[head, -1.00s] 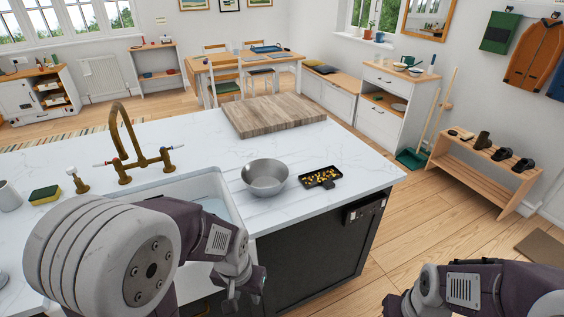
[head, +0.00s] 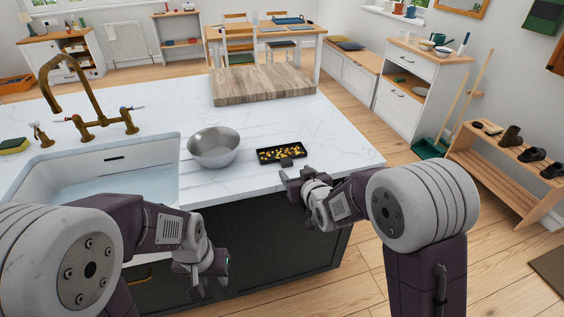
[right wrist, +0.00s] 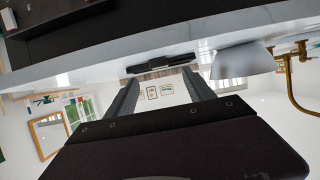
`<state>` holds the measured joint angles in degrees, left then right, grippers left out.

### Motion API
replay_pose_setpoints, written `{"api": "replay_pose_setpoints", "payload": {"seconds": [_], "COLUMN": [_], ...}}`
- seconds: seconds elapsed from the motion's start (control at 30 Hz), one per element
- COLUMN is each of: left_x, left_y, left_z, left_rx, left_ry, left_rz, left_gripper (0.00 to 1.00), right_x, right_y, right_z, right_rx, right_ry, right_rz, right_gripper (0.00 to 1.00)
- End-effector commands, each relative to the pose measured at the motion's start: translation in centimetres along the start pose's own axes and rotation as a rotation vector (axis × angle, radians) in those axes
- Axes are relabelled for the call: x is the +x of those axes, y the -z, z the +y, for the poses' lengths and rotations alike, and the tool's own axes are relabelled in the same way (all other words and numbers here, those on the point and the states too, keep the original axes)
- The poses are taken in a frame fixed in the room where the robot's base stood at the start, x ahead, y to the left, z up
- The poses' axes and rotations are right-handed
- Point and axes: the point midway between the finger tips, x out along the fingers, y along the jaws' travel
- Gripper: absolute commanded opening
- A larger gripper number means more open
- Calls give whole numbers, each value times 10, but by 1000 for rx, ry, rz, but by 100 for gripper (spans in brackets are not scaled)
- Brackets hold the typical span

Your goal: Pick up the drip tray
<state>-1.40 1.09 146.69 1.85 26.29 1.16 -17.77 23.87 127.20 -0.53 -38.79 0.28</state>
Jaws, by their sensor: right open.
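The drip tray (head: 281,154) is a small black tray with a short handle and yellow bits in it. It lies on the white counter near the front edge, right of the steel bowl. My right gripper (head: 287,180) is open and empty, at the counter's front edge just short of the tray. In the upside-down right wrist view the dark tray (right wrist: 160,63) shows edge-on, beyond and between the open fingers (right wrist: 163,85). My left gripper (head: 208,282) hangs low in front of the dark cabinet, away from the tray; its finger gap is unclear.
A steel bowl (head: 214,147) stands left of the tray, beside the sink (head: 100,165) with its brass tap (head: 75,95). A wooden board (head: 262,84) lies at the counter's back. The counter (head: 340,135) right of the tray is clear.

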Motion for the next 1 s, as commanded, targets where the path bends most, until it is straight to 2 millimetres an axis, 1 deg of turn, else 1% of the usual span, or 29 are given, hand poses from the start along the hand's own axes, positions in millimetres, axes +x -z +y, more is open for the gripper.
{"api": "replay_pose_setpoints", "payload": {"seconds": [0.2,0.43,0.6,0.7,0.8,0.93,0.97,1.0], "left_x": [-4,-6,-10,-11,-10,-10,-10,-10], "left_y": [1,1,1,1,1,1,1,1], "left_z": [0,0,0,0,0,0,0,0], "left_rx": [0,0,0,0,0,0,0,0], "left_ry": [0,0,0,0,0,0,0,0], "left_rz": [1,0,0,0,0,0,0,0], "left_gripper": [36,36,36,36,36,36,36,36], "right_x": [30,43,74,86,89,89,89,89], "right_y": [2,3,6,6,6,6,6,6], "right_z": [1,0,-1,-1,-1,-1,-1,-1], "right_rx": [0,0,0,0,0,1,1,1], "right_ry": [-1,-2,-1,-2,-2,-2,-2,-2], "right_rz": [-2,-3,-4,-4,-3,-3,-3,-3], "right_gripper": [62,62,62,62,62,62,59,48]}}
